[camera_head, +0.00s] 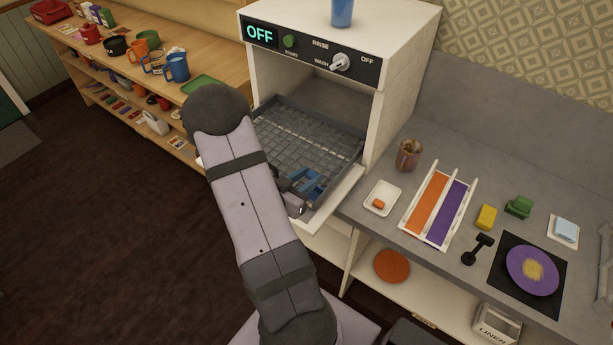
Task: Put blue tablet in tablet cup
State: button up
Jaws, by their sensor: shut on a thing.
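My gripper (291,197) is at the right front of the grey rack in the open machine, partly hidden by my arm. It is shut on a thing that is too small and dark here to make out. A blue compartmented holder (309,181), which may be the tablet cup, sits in the rack just right of my gripper. I cannot tell whether they touch. No blue tablet shows clearly apart from my gripper.
The washing machine (398,105) reads OFF, with its door (335,205) folded down. The counter holds a brown-stained glass (409,155), an orange and purple rack (455,213), yellow and green blocks, and a dirty purple plate (522,270). Shelves with mugs (178,68) stand left.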

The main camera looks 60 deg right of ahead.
jog(key=shift+f+b, duration=2)
jog(key=shift+f, duration=0.5)
jog(key=o, duration=1.1)
jog(key=shift+a, duration=0.15)
jog(key=shift+a, duration=1.65)
jog(key=p+v, duration=0.3)
jog(key=v, duration=0.5)
jog(key=shift+p, duration=0.3)
